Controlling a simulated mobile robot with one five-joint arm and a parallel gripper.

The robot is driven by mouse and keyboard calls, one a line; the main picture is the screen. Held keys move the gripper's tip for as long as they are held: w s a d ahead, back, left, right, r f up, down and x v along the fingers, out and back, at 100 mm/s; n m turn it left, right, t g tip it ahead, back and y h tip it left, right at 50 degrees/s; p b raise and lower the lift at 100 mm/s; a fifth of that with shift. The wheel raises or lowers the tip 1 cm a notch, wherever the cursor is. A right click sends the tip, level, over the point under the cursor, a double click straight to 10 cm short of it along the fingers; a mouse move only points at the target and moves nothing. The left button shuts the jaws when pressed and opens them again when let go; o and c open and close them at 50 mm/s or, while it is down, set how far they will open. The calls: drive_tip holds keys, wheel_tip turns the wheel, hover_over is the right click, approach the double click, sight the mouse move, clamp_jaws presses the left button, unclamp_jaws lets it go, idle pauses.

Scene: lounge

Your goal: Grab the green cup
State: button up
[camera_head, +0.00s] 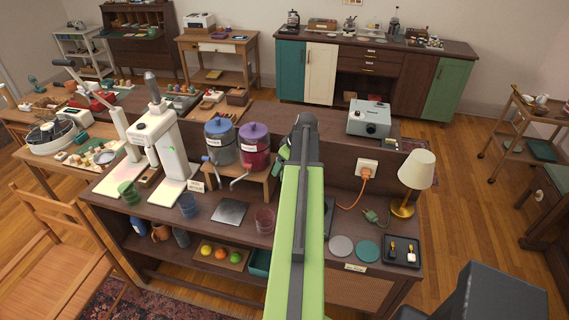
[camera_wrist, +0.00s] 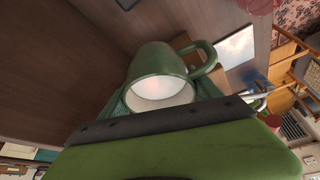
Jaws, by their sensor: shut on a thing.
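A dark green cup (camera_wrist: 166,62) with a handle on its right fills the middle of the wrist view, its pale inside facing the camera. My gripper (camera_wrist: 162,96) is shut on this cup; parts of its green jaws show on both sides of the rim. Another green cup (camera_head: 128,192) stands at the left of the counter, well apart from my arm.
The counter also bears a white press (camera_head: 160,140), a blue canister (camera_head: 221,142), a purple canister (camera_head: 255,146), a blue cup (camera_head: 188,206), a red cup (camera_head: 265,220) and a lamp (camera_head: 415,172). A wooden chair (camera_head: 60,245) stands at the left. Open floor (camera_head: 455,180) lies at the right.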

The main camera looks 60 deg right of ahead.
wheel_tip(320, 180, up, 16)
drive_tip(key=p, duration=1.4)
drive_tip(key=shift+f, duration=0.2)
